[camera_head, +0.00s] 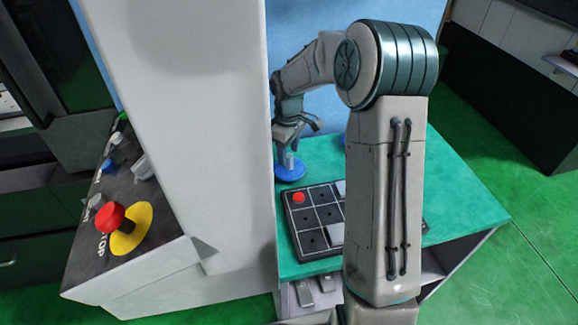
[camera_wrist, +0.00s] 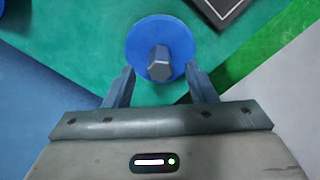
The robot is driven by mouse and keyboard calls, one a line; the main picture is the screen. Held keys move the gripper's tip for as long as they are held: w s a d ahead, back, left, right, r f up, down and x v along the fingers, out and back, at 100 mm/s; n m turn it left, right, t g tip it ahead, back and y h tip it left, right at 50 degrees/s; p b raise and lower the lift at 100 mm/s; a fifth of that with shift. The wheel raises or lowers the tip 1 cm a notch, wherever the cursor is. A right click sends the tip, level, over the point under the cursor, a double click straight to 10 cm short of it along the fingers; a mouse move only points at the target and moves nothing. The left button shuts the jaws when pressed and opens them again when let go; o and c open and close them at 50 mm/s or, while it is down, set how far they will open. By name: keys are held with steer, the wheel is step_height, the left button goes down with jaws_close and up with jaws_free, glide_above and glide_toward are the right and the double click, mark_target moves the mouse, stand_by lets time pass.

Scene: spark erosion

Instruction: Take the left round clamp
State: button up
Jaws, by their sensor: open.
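The left round clamp (camera_head: 289,171) stands on the green tabletop, a blue round disc with a grey upright post. In the wrist view its blue disc (camera_wrist: 140,35) and the grey hexagonal top of its post (camera_wrist: 160,63) are seen from above. My gripper (camera_head: 294,138) is directly over this clamp, pointing down. In the wrist view the open fingers (camera_wrist: 160,70) are on either side of the post, with a gap on both sides. Nothing is held. A second blue round thing (camera_head: 345,139) is mostly hidden behind my arm.
A dark tray (camera_head: 290,222) with square cells, a red round piece (camera_head: 299,197) and grey pieces lies in front of the clamp. A tall white panel (camera_head: 215,130) stands close on the left.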

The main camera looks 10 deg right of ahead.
mark_target(289, 155)
step_height(289, 155, down, 4)
steer(key=shift+s+r, duration=0.1)
steer(key=shift+r, duration=0.15)
jaws_close()
steer(key=shift+r, duration=0.1)
